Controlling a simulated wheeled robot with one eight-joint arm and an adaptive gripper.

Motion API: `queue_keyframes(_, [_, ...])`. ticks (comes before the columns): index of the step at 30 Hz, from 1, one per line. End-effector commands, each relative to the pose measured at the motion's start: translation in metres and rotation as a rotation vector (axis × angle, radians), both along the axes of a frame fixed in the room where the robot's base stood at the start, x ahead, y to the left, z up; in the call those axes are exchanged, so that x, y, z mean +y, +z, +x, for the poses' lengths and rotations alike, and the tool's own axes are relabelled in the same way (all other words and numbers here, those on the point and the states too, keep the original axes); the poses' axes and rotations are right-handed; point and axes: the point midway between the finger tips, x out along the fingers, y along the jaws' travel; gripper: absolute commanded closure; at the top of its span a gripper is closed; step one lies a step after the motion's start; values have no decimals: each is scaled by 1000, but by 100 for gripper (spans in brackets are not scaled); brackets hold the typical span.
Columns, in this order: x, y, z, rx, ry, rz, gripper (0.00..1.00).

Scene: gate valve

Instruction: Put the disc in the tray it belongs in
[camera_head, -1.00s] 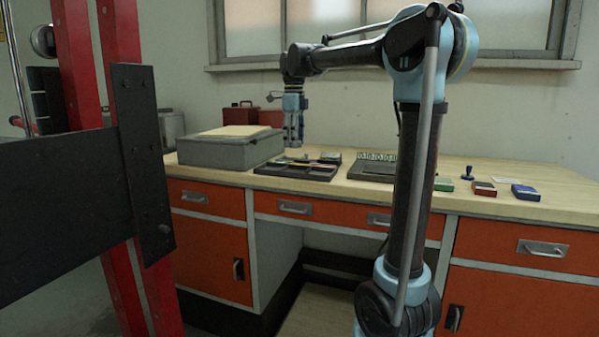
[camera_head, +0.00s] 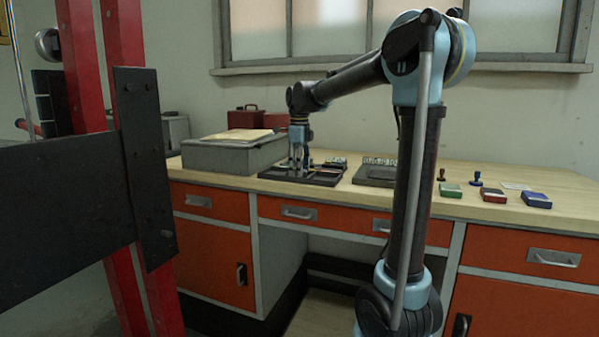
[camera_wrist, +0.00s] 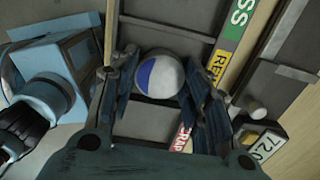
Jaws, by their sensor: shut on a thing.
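The disc (camera_wrist: 160,75), white with a blue segment, is between the fingers of my gripper (camera_wrist: 162,92) in the wrist view. My gripper is shut on it. Behind it is a dark grey compartmented tray unit (camera_wrist: 145,122) with a green label ending in "SS" (camera_wrist: 239,22), a yellow label starting "RE" (camera_wrist: 216,66) and a partly hidden red label reading "RAP" (camera_wrist: 183,137). In the head view my gripper (camera_head: 298,166) is low over the dark tray unit (camera_head: 325,182). The disc cannot be made out there.
A grey box (camera_head: 225,156) stands close left of the tray unit. A second dark rack (camera_head: 374,178) is to the right. Green (camera_head: 451,190), red (camera_head: 494,195) and blue (camera_head: 536,200) pads and stamps lie farther right. A "720" tag (camera_wrist: 266,147) shows in the wrist view.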

Motion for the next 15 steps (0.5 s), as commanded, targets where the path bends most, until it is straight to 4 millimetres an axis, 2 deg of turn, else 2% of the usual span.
queue_keyframes(3, [0, -6, 0, 0, 0, 0, 92])
queue_keyframes(11, [0, -7, 0, 0, 0, 0, 92])
queue_keyframes(12, [0, -8, 0, 0, 0, 0, 55])
queue_keyframes(13, [0, -7, 0, 0, 0, 0, 48])
queue_keyframes(15, [0, -7, 0, 0, 0, 0, 48])
